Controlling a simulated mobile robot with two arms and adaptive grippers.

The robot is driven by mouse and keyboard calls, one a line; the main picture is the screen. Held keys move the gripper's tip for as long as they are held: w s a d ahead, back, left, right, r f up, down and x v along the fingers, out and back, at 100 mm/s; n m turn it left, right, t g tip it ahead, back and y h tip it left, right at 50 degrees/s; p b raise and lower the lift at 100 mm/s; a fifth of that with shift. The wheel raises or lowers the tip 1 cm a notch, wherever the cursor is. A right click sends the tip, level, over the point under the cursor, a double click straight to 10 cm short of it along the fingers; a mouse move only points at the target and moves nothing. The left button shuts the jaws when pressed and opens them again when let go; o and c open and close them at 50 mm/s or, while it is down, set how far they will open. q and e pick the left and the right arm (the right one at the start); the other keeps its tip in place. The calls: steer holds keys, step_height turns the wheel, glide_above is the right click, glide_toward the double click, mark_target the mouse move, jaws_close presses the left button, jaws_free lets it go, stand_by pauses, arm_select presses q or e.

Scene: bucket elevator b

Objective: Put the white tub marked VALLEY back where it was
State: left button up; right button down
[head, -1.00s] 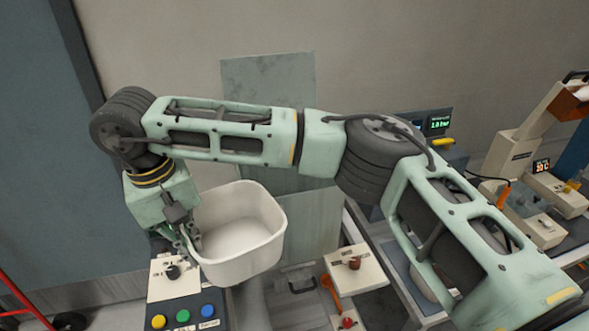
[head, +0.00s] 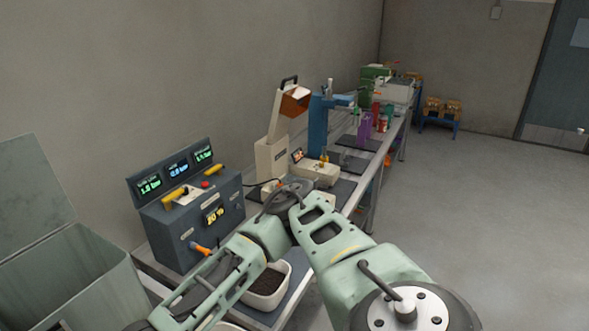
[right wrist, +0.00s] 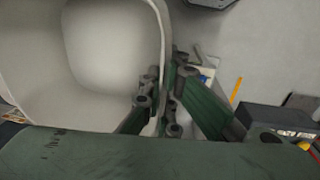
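A white tub (right wrist: 105,45) fills the upper left of the right wrist view. Its visible inside looks empty; no VALLEY marking shows. My right gripper (right wrist: 160,92) is shut on the tub's wall at the rim, with fingers on both sides of it. In the head view my right arm crosses the lower middle, and its gripper and the held tub are out of the picture. Another white tub (head: 268,284), filled with dark grains, stands on the bench behind my arm. A bit of a pale rim (head: 229,326) shows at the bottom edge. My left gripper is not in view.
A dark control box (head: 190,222) with green readouts stands on the bench (head: 152,283) against the wall. A grey-green open bin (head: 75,275) is at the left. Beige and blue devices stand farther along the bench. The floor at right is clear.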

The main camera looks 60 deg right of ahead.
steer(key=shift+s+d+f, duration=0.4)
steer(key=shift+d+f, duration=0.15)
steer(key=shift+d, duration=0.05)
steer(key=shift+s+d+f, duration=0.35)
steer(key=shift+d+f, duration=0.2)
steer(key=shift+w+a, duration=0.15)
steer(key=shift+a, duration=0.35)
